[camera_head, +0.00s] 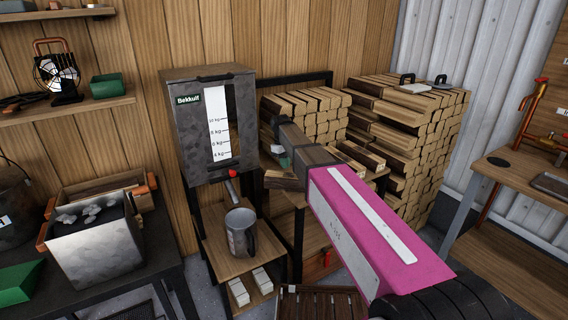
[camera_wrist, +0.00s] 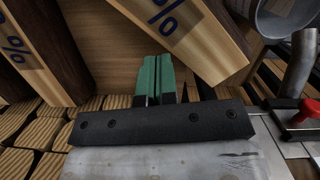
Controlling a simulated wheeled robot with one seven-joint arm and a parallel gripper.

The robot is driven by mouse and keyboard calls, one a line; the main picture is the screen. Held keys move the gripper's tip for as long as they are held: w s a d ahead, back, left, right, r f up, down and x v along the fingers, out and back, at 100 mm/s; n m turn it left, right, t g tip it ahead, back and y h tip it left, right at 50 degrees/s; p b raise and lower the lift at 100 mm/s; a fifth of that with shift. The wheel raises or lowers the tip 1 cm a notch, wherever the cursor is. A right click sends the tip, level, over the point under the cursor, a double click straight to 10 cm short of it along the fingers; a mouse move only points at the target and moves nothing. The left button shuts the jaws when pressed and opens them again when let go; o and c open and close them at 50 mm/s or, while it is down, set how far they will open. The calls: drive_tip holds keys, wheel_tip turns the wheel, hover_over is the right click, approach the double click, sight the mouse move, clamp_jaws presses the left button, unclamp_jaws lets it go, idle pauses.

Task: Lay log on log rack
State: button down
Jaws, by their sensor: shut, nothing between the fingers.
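My gripper (camera_wrist: 152,82) shows in the wrist view with its green fingertips together and nothing between them. The fingertips are over a bare wooden surface, between two split logs marked "%": one log (camera_wrist: 40,50) at left and one log (camera_wrist: 185,35) at upper right. In the head view my gripper (camera_head: 284,160) is at the log rack (camera_head: 299,235), partly hidden by my arm. A short log (camera_head: 284,181) lies on the rack's shelf just below the gripper. Another log (camera_head: 362,154) lies to the right, beyond my arm. My arm hides part of the shelf.
Stacked firewood (camera_head: 310,112) stands behind the gripper, with a taller stack (camera_head: 425,130) at right. A grey dispenser (camera_head: 213,125) with a kg scale and a metal mug (camera_head: 240,235) stand close left. A red knob (camera_wrist: 307,112) is near the gripper's right.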

sight(294, 175)
drive_tip(key=s+d, duration=0.6)
drive_tip(key=s, duration=0.1)
drive_tip(key=shift+d, duration=0.3)
drive_tip(key=shift+w+a+f, duration=0.1)
drive_tip(key=shift+w+f, duration=0.1)
drive_tip(key=shift+f, duration=0.6)
drive_tip(key=shift+f, duration=0.1)
drive_tip(key=w+a, duration=0.2)
drive_tip(key=shift+w+a, duration=0.3)
drive_tip(key=shift+w, duration=0.05)
wheel_tip(294, 175, up, 12)
drive_tip(key=w+a, duration=0.1)
drive_tip(key=shift+w+a+f, duration=0.15)
drive_tip(key=shift+f, duration=0.1)
